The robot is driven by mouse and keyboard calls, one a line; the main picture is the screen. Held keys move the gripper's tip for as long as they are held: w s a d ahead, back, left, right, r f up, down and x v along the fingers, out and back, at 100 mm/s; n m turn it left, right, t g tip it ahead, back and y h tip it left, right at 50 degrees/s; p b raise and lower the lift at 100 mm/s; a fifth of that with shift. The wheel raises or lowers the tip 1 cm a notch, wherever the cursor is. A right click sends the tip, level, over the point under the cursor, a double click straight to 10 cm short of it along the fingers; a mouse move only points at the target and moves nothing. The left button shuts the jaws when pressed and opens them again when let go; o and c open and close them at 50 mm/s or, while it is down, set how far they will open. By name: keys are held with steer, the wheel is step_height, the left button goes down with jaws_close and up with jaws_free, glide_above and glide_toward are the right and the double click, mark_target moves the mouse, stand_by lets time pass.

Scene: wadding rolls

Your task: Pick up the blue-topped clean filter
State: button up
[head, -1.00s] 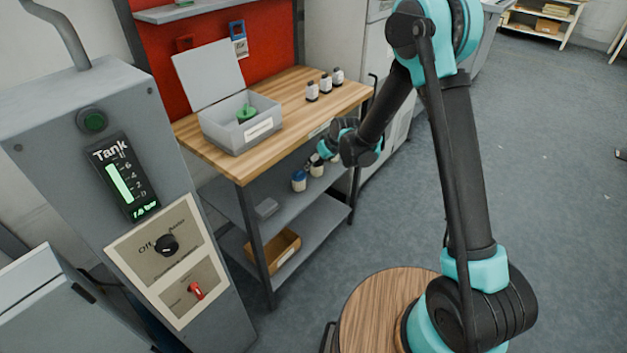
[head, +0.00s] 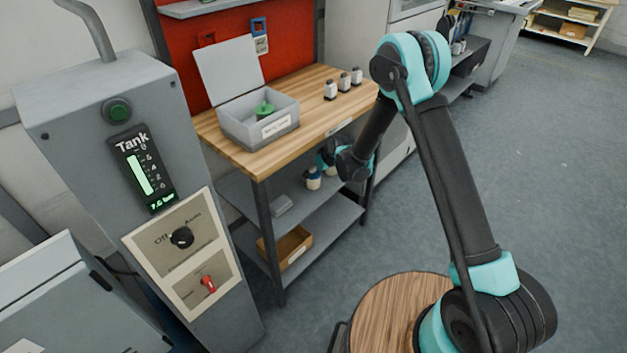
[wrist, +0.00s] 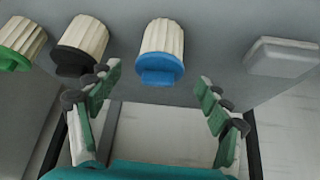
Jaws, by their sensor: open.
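The blue-topped filter (wrist: 160,50) has a pale pleated body and a blue cap, and lies in the upper middle of the wrist view. In the head view it appears as a small blue-and-white jar shape (head: 313,180) on the bench's middle shelf, partly hidden by my arm. My gripper (wrist: 158,80) is open and empty, with one green-padded finger to each side of the blue cap in the picture. I cannot tell how far the cap is from the fingertips. In the head view my gripper (head: 333,152) is small and partly hidden at the bench's edge.
A black-topped filter (wrist: 82,45) stands left of the blue one, close by the left finger. A green-topped filter (wrist: 20,42) is farther left. A grey block (wrist: 282,57) lies to the right. The wooden bench top (head: 240,158) is above the shelf (head: 325,212).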

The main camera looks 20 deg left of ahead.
mark_target(313, 174)
steer(key=shift+x, duration=1.95)
steer(key=c, duration=1.3)
steer(key=shift+r, duration=0.25)
